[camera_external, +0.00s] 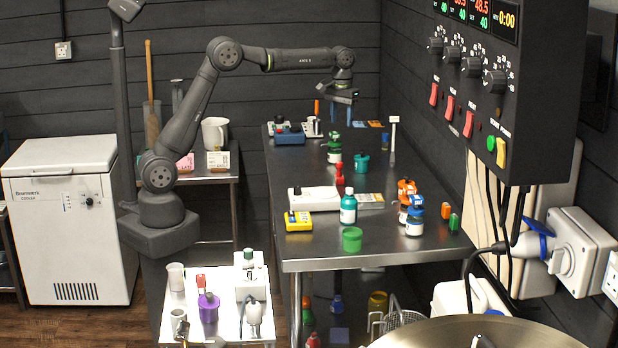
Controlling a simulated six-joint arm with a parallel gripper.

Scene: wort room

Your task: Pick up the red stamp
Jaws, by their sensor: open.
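A small red upright object (339,174), which looks like the red stamp, stands on the steel table (290,262) near its middle. It is just behind the white long device (313,199). A second small red object (201,283) is on the white cart at the lower left; I cannot tell its kind. My gripper (344,103) is open and points down above the back part of the table. It is well above and behind the red object on the table. Nothing shows between its fingers, though they are small and dark here.
Green-capped jars (334,148), a teal object (361,163), a teal bottle (348,207), a yellow device (298,221), a green cup (352,239) and orange and blue-capped jars (414,215) stand on the table. A black control panel (503,90) overhangs at right.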

